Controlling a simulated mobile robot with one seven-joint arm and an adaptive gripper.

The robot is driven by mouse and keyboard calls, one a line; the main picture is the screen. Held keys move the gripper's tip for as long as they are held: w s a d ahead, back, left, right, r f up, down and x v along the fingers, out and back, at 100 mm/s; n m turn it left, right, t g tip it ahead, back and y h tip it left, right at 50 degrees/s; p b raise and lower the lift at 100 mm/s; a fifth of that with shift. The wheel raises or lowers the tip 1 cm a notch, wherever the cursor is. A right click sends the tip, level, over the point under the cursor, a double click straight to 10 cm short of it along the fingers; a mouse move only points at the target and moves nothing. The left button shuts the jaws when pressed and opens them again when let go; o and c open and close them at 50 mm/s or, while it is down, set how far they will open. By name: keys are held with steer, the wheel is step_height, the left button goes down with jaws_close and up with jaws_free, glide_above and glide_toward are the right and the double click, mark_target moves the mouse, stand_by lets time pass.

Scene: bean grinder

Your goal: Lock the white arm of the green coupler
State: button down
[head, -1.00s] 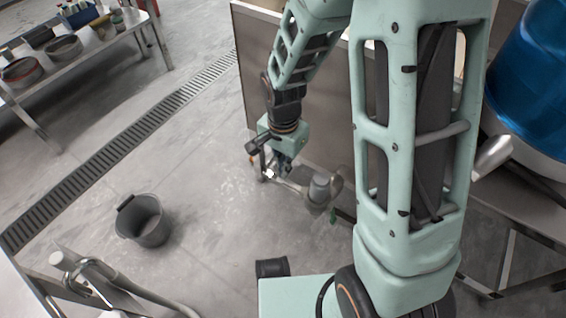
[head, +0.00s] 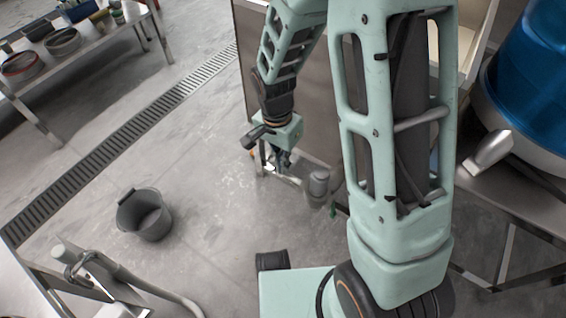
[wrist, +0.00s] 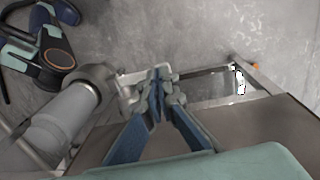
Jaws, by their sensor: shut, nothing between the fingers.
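My gripper (wrist: 160,92) is shut and empty, its two blue-and-grey fingers close together in the middle of the wrist view. In the head view my gripper (head: 281,160) hangs low in front of the brown panel. A grey metal cylinder (wrist: 68,118) on a pipe lies to the left of the fingers, with a pale bar reaching toward them. I cannot tell whether the fingers touch this bar. The cylinder also shows in the head view (head: 318,184). A small green piece (head: 333,209), perhaps part of the green coupler, sits just below it. I cannot make out its white arm clearly.
A brown panel (wrist: 258,133) stands close beside the gripper. A small white piece (wrist: 240,80) shows on a metal frame. A grey bucket (head: 145,215) stands on open floor to the left. A blue container (head: 535,70) is at the right.

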mark_target(282, 177)
steer(key=shift+w+a+f+g+h, duration=0.1)
steer(key=shift+f+g+h, duration=0.1)
steer(key=shift+g+h, duration=0.1)
steer(key=shift+w+a+f+g+h+p, duration=0.15)
steer(key=shift+a+f+g+h+p, duration=0.05)
steer(key=shift+f+g+h+p, duration=0.6)
steer(key=shift+f+g+h, duration=0.4)
steer(key=shift+f+h, duration=0.1)
steer(key=shift+h, duration=0.3)
steer(key=f+g+h+b, duration=0.1)
steer(key=f+g+h, duration=0.2)
steer(key=h, duration=0.1)
steer(key=shift+d+f, duration=0.2)
steer(key=shift+a+f+b+x, duration=0.1)
steer(key=shift+f+b+x, duration=0.1)
steer(key=shift+x, duration=0.55)
steer(key=shift+a+f+b+x, duration=0.1)
steer(key=shift+a+b+x, duration=0.05)
steer(key=shift+x, duration=0.6)
steer(key=shift+d, duration=0.1)
